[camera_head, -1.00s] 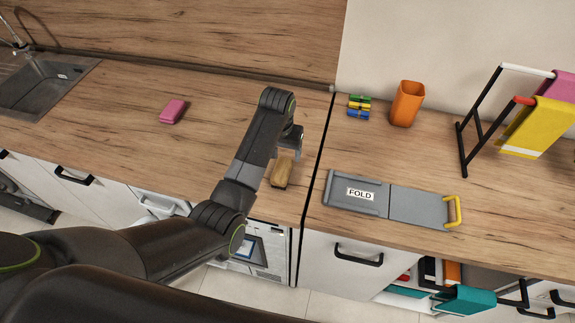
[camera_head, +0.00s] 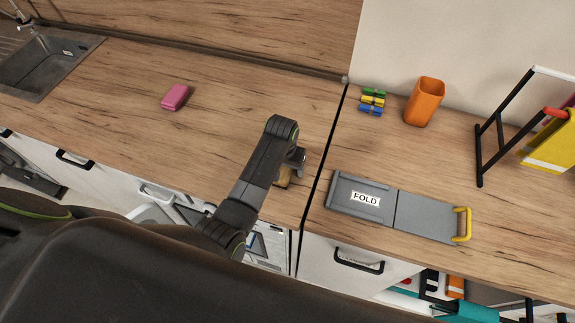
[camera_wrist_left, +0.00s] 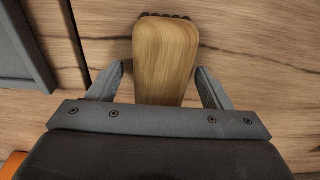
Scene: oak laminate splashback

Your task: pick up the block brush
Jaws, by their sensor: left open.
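The block brush (camera_head: 284,177) has a pale wooden body and lies on the wooden counter near its front edge, left of the black seam. In the head view my left gripper (camera_head: 293,168) covers most of it. In the left wrist view the brush (camera_wrist_left: 165,60) shows its wooden back, with dark bristles at its far end. My left gripper (camera_wrist_left: 165,85) is open, with one finger on each side of the brush and a gap on both sides. My right gripper is not in view.
A grey folding board (camera_head: 425,214) marked FOLD lies just right of the seam. A pink block (camera_head: 175,97) lies to the left. Coloured clips (camera_head: 372,101), an orange cup (camera_head: 424,101) and a black rack (camera_head: 496,130) stand at the right.

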